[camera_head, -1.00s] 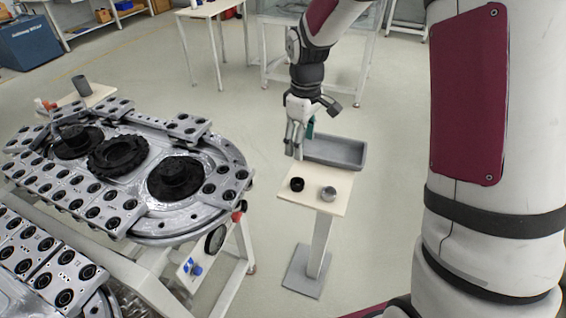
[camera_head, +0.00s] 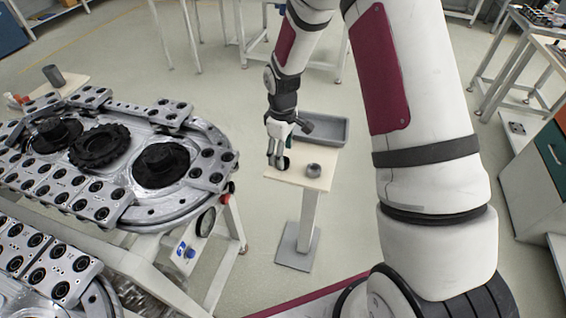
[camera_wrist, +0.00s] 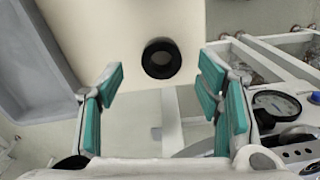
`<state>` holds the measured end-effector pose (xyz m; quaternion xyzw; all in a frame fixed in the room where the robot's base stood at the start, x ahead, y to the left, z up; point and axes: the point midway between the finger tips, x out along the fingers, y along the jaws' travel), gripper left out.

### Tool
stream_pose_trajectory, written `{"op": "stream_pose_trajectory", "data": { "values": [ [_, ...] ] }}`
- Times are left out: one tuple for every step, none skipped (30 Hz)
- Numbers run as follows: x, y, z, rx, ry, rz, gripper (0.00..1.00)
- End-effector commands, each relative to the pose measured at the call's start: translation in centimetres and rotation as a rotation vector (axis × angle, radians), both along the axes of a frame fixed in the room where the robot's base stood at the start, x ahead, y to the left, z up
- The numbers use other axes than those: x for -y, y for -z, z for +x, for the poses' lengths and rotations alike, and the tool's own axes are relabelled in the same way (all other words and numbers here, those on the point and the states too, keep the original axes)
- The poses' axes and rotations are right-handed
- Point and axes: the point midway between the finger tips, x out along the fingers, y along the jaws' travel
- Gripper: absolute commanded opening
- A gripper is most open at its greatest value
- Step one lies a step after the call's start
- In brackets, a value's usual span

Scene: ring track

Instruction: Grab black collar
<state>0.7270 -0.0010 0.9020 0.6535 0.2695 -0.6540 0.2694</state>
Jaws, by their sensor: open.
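The black collar (camera_wrist: 161,58) is a short, thick black ring lying on the small wooden-topped stand. In the wrist view it shows at upper middle, ahead of the gap between my fingers and not touching them. My gripper (camera_wrist: 160,98) is open and empty, with teal finger pads on both sides. In the head view my gripper (camera_head: 278,163) is above the left part of the stand top (camera_head: 312,182).
A grey bin (camera_head: 330,130) is just behind the stand. The ring track (camera_head: 130,165) lies to the left, with a gauge and red knob at its near edge.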

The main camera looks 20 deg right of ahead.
Motion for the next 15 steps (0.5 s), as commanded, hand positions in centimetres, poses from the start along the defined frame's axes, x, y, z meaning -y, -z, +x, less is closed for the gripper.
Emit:
{"op": "stream_pose_trajectory", "data": {
  "values": [
    [-0.1,0.8,-0.4,-0.004,-0.001,0.0,0.59],
    [-0.1,1.2,-0.5,-0.004,-0.001,0.0,0.59],
    [-0.1,1.8,-0.3,-0.003,0.0,0.0,0.59],
    [-0.1,2.1,-0.3,-0.001,0.0,0.0,0.59],
    [-0.1,2.4,-0.3,-0.002,0.0,0.001,0.59],
    [-0.1,2.7,-0.3,-0.002,0.0,0.001,0.59],
    [0.0,2.9,-0.3,-0.001,0.0,0.0,0.59],
    [0.0,3.0,-0.2,-0.001,0.0,0.001,0.59],
    [0.0,3.1,-0.2,0.0,0.0,0.0,0.59],
    [0.0,3.1,-0.2,0.001,0.0,0.0,0.59],
    [0.0,3.1,-0.2,0.001,0.0,0.0,0.59],
    [0.0,3.1,-0.2,0.001,0.0,0.0,0.59],
    [0.0,3.1,-0.2,0.001,0.0,0.0,0.59],
    [0.0,3.1,-0.2,0.001,0.0,0.0,0.59],
    [0.0,3.1,-0.2,0.001,0.0,0.0,0.57]
  ]
}}
